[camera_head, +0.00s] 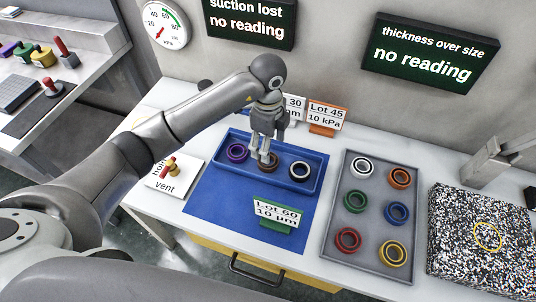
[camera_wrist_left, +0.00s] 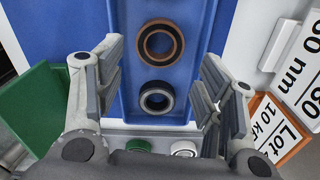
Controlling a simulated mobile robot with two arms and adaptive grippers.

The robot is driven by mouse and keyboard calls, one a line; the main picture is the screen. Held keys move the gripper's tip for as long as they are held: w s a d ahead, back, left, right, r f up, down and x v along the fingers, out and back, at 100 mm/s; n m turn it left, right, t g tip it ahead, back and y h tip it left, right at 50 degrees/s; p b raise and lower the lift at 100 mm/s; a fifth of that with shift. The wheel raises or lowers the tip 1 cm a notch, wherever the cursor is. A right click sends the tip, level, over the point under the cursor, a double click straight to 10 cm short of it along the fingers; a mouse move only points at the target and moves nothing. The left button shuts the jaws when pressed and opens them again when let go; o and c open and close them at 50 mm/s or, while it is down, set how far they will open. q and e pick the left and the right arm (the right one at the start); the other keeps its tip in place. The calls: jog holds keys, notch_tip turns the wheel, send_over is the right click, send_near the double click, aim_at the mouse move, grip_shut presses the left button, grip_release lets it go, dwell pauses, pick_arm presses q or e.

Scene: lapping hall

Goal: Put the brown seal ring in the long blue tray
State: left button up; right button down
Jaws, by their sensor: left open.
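The brown seal ring (camera_head: 273,162) lies flat in the middle of the long blue tray (camera_head: 316,176), between a purple ring (camera_head: 237,153) and a black ring (camera_head: 300,170). In the left wrist view the brown ring (camera_wrist_left: 149,41) and the black ring (camera_wrist_left: 145,98) both rest on the floor of the blue tray (camera_wrist_left: 190,40). My left gripper (camera_head: 264,157) is low over the tray, above the brown ring and partly covering it in the head view. Its fingers (camera_wrist_left: 162,60) are spread and hold nothing. My right gripper is not in view.
A grey tray (camera_head: 333,208) with several coloured rings stands to the right. A speckled plate (camera_head: 480,265) is at far right.

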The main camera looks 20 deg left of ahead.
pick_arm(q)
notch_tip(320, 180, up, 5)
jog(key=shift+r+b, duration=0.15)
jog(key=shift+b, duration=0.15)
dwell(0.4)
